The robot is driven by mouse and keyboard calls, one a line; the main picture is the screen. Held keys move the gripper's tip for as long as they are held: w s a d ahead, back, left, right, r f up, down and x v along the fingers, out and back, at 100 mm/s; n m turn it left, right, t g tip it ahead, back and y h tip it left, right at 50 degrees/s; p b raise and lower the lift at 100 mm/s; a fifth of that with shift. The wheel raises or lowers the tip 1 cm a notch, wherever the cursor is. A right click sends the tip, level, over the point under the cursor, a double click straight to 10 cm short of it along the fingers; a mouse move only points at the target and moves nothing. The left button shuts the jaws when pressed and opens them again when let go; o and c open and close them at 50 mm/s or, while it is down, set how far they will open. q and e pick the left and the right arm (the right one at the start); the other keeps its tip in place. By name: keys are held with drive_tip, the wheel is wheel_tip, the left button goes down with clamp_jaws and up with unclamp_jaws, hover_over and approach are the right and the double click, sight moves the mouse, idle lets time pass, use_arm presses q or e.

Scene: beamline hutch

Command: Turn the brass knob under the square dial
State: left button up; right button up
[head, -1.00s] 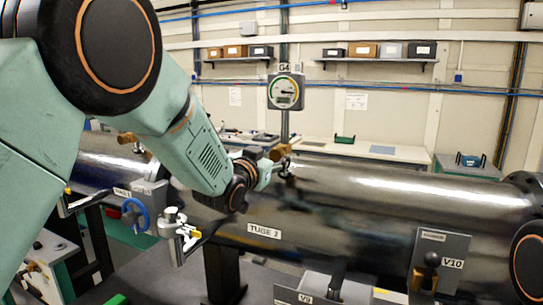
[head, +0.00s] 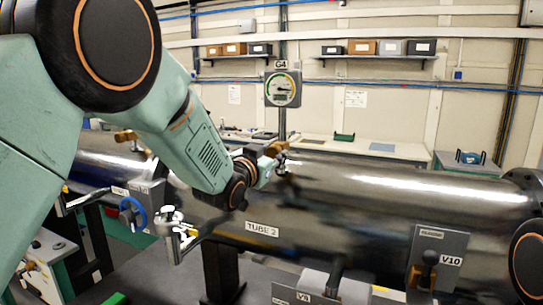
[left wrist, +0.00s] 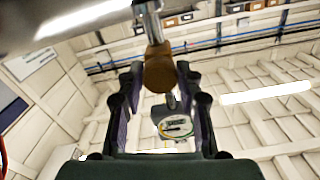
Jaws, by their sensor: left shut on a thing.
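The square dial (head: 283,89), marked G4, is on a post behind the tube, with a round face and green arc. It also shows in the left wrist view (left wrist: 175,126). The brass knob (head: 274,149) is below it, at the top of the tube. In the left wrist view the knob (left wrist: 159,70) is between the two fingers. My left gripper (head: 270,166) is shut on it; the forearm and wrist partly hide the grip in the head view. My right gripper is not in view.
A long shiny tube (head: 400,192), labelled TUBE 2, runs across. Another brass handle (head: 126,136), a blue handwheel (head: 132,213) and a silver valve (head: 176,234) are on the left. A bench stands behind.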

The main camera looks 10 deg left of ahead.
use_arm(q)
drive_tip(key=shift+f+m+b, duration=0.2)
drive_tip(key=shift+m+b, duration=0.9)
drive_tip(key=shift+b, duration=0.05)
drive_tip(key=shift+s+f+m+b, duration=0.1)
drive_tip(key=shift+f+m+b, duration=0.05)
drive_tip(key=shift+m+b, duration=4.45)
drive_tip(key=shift+f+m+b, duration=0.15)
drive_tip(key=shift+m+b, duration=4.25)
drive_tip(key=shift+b, duration=0.25)
drive_tip(key=o, duration=1.1)
drive_tip(key=shift+s+d+r, duration=0.1)
drive_tip(key=shift+s+r, duration=0.1)
drive_tip(key=shift+r, duration=0.1)
drive_tip(key=shift+o, duration=0.2)
drive_tip(key=shift+w, duration=0.1)
